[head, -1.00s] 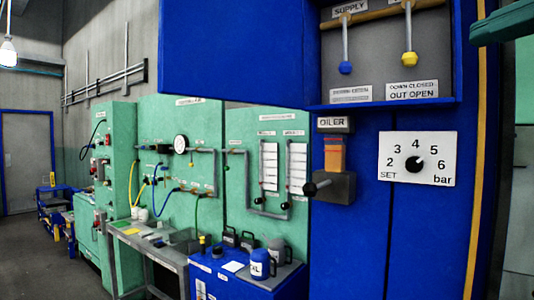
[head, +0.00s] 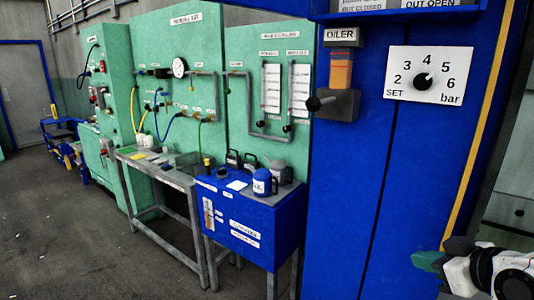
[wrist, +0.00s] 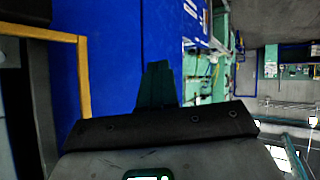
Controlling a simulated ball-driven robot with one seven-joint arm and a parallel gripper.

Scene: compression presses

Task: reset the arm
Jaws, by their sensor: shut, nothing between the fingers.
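My gripper (head: 428,262) shows at the lower right of the head view, in front of the blue press front and near its yellow edge strip. Its green fingers point left and are closed together with nothing between them. My white and black wrist is behind it, partly cut off by the picture's edge. In the wrist view the shut green fingers (wrist: 157,85) stand out from the dark gripper body, with the blue panel beyond. I cannot tell the gap between fingers and panel.
The blue press front (head: 345,210) carries a pressure dial (head: 423,81) and an oiler (head: 338,104) that juts out. A blue cabinet (head: 250,225) with bottles and a grey bench (head: 150,165) stand to the left. Open floor (head: 70,230) lies at lower left.

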